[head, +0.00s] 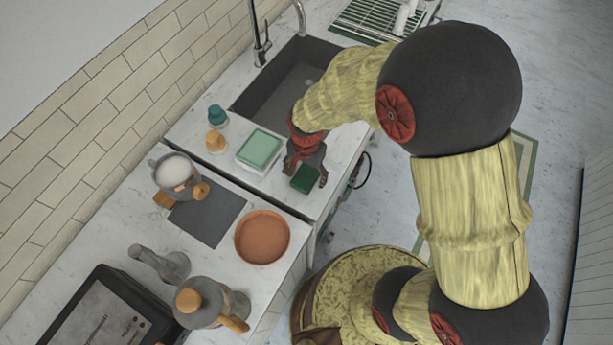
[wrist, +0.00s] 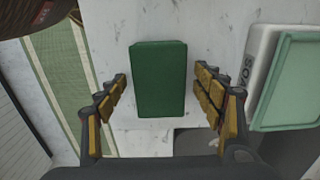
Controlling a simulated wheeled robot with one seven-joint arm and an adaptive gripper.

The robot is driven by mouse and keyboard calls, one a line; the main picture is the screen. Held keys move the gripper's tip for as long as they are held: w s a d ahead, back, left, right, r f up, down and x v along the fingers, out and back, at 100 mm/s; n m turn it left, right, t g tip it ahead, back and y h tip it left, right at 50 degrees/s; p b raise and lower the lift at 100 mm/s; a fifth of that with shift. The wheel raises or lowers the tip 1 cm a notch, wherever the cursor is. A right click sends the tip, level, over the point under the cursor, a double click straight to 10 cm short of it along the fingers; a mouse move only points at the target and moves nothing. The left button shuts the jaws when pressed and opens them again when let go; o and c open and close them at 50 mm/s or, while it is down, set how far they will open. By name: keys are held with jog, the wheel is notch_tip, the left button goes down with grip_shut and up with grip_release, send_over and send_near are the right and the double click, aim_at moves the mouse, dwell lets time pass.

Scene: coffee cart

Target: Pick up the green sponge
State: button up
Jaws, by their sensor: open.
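The green sponge (head: 305,179) is a dark green block on the pale marble counter, near its front edge. In the wrist view the sponge (wrist: 159,79) lies between the two fingers of my gripper (wrist: 163,95), with a gap on each side. My gripper (head: 306,168) is open and points down over the sponge in the head view. The fingers do not appear to touch the sponge. How high the fingertips are above the counter is hard to tell.
A light green-lidded box (head: 259,149) sits left of the sponge, close to my gripper. The sink (head: 283,83) is behind. A terracotta dish (head: 262,237), a grey mat (head: 207,214) and a pot (head: 177,172) stand on the nearer counter. The counter's front edge is close to the sponge.

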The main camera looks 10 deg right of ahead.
aim_at(307, 174)
jog(key=shift+r, duration=0.1)
jog(key=shift+c, duration=0.3)
jog(key=c, duration=1)
jog(key=shift+r, duration=0.6)
notch_tip(307, 174, up, 2)
jog(key=shift+r+p, duration=0.1)
jog(key=shift+p, duration=0.35)
jog(key=shift+s+d+r+p, duration=0.4)
jog(key=shift+s+d+r, duration=0.5)
jog(key=shift+s+r, duration=1)
jog(key=shift+s+d+r+p, duration=0.4)
jog(key=shift+s+d+r, duration=0.7)
jog(key=shift+s, duration=1.35)
jog(key=shift+s+d+r+p, duration=0.4)
jog(key=shift+s+d+r, duration=0.25)
jog(key=shift+s+r, duration=1.35)
jog(key=shift+s+f, duration=0.15)
jog(key=shift+f, duration=0.05)
